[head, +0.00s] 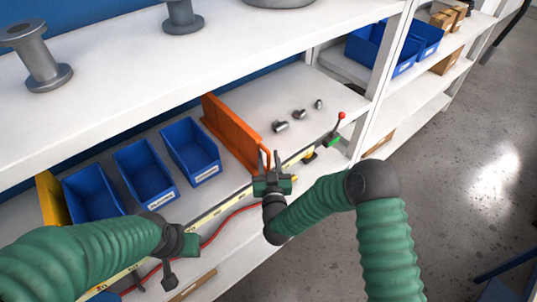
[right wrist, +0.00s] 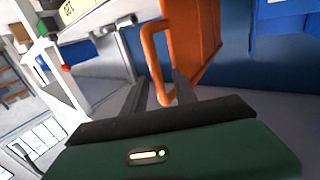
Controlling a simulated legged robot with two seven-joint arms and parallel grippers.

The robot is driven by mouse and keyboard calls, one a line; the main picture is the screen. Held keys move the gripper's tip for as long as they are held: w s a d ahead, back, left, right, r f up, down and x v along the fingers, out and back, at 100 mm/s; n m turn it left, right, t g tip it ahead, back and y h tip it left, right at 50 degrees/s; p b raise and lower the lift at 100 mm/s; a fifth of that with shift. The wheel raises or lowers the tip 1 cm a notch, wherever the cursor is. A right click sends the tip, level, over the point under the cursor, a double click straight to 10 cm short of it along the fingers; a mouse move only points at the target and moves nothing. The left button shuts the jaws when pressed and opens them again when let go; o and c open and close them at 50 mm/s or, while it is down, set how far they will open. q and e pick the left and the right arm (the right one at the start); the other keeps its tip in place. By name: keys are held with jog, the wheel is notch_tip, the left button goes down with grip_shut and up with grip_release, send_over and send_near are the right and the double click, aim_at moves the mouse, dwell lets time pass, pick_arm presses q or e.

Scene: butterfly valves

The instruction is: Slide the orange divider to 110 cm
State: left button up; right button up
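My right gripper (head: 268,162) is at the divider's front end. In the right wrist view its two fingers (right wrist: 160,92) are apart, with the lower end of the handle between them and no clear grip.
Several blue bins (head: 190,152) stand left of the divider, then a yellow panel (head: 52,198). Small metal fittings (head: 299,114) lie to its right. A red-knobbed lever (head: 341,116) stands at the shelf's right front. A red cable (head: 225,221) hangs below the edge.

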jog(key=shift+w, duration=0.1)
grip_shut()
dwell(1.4)
